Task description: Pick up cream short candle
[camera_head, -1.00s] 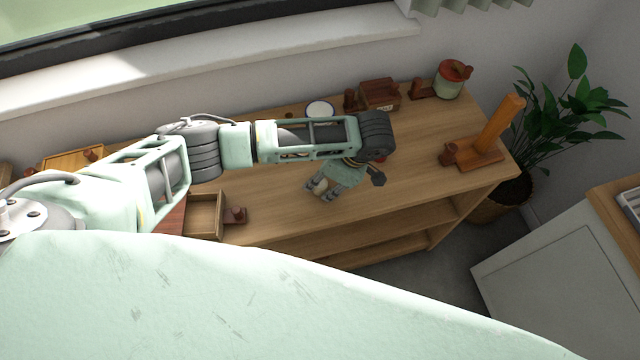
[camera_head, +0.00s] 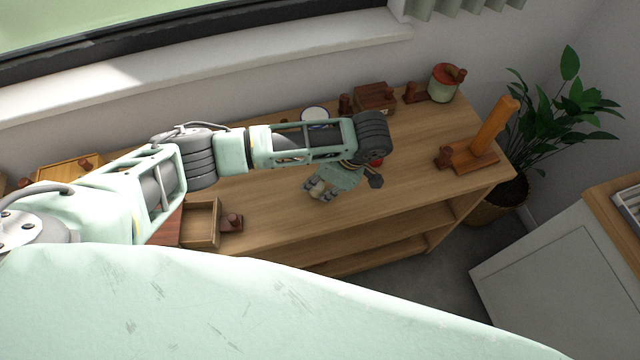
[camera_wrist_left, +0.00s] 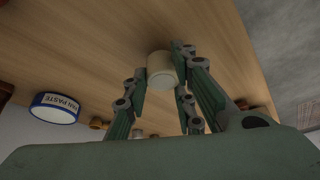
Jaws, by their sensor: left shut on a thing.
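The cream short candle (camera_wrist_left: 161,68) shows in the left wrist view between the fingers of my left gripper (camera_wrist_left: 158,78). In the head view my left gripper (camera_head: 314,190) is over the front part of the wooden shelf top, and a small cream part of the candle (camera_head: 318,187) shows between its fingers. The gripper is shut on the candle. I cannot tell whether the candle still touches the wood. My right gripper is not in view.
A round white-and-blue tin (camera_wrist_left: 55,107) stands towards the back. A wooden stand with an orange post (camera_head: 492,127), a green-and-red jar (camera_head: 443,85) and a brown box (camera_head: 375,97) stand further right. An open drawer box (camera_head: 201,222) is at the left.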

